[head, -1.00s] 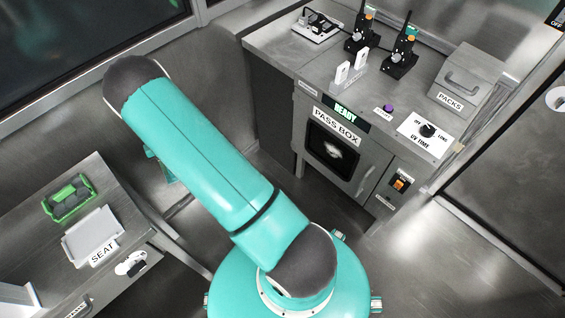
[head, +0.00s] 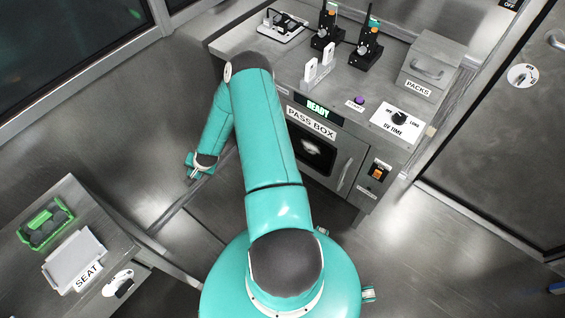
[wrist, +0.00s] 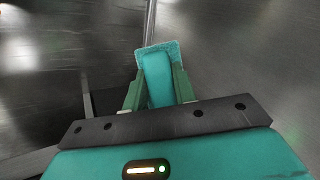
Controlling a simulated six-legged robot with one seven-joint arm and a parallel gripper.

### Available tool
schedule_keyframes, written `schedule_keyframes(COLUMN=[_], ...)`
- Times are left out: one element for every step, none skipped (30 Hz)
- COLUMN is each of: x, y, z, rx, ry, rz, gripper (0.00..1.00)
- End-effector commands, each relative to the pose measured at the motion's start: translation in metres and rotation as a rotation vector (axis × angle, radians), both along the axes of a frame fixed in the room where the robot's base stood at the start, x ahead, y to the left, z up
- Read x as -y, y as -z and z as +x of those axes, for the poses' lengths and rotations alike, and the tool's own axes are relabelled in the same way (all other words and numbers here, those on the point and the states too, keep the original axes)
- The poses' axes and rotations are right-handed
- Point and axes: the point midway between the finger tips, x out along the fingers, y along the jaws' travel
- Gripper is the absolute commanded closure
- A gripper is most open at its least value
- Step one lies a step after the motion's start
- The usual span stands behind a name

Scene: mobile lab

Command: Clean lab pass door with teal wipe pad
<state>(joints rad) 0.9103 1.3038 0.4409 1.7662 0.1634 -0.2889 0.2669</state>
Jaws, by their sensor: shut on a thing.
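My gripper (wrist: 156,92) is shut on the teal wipe pad (wrist: 158,62) in the wrist view. The pad has a fuzzy flat end that sticks out beyond the green fingers. In the head view my wrist hangs over the floor, left of the pass box and apart from it. The pass box door (head: 345,172) is closed, with a dark window and a vertical handle at its right side. A pale smudge (head: 312,147) shows on the window. Part of the door's left side is hidden behind my arm.
The pass box top (head: 335,85) carries two radios, a purple start button and a UV time dial. A PACKS box (head: 430,62) stands at its right. A bench (head: 110,245) with a green caddy (head: 45,224) and a SEAT tray is at left. Floor right of the pass box is clear.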

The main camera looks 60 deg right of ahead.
Motion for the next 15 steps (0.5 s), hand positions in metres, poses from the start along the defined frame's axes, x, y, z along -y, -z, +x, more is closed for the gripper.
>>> schedule_keyframes(x=[0.005,0.008,0.013,0.017,0.02,0.025,0.029,0.034,0.039,0.042,0.047,0.053,0.057,0.061,0.066], y=[0.004,0.006,0.009,0.011,0.012,0.014,0.016,0.018,0.02,0.022,0.024,0.026,0.028,0.029,0.032], z=[-0.004,-0.007,-0.01,-0.012,-0.014,-0.017,-0.019,-0.022,-0.026,-0.029,-0.032,-0.037,-0.04,-0.043,-0.048], rx=[0.014,0.024,0.039,0.047,0.057,0.073,0.081,0.091,0.107,0.115,0.125,0.139,0.147,0.158,0.169], ry=[0.033,0.053,0.081,0.101,0.123,0.15,0.173,0.195,0.224,0.248,0.271,0.303,0.328,0.35,0.381], rz=[-0.014,-0.021,-0.032,-0.043,-0.052,-0.065,-0.076,-0.087,-0.1,-0.114,-0.127,-0.145,-0.158,-0.17,-0.19], gripper=[0.91,0.91,0.91,0.91,0.91,0.91,0.91,0.91,0.91,0.91,0.91,0.91,0.91,0.91,0.91])
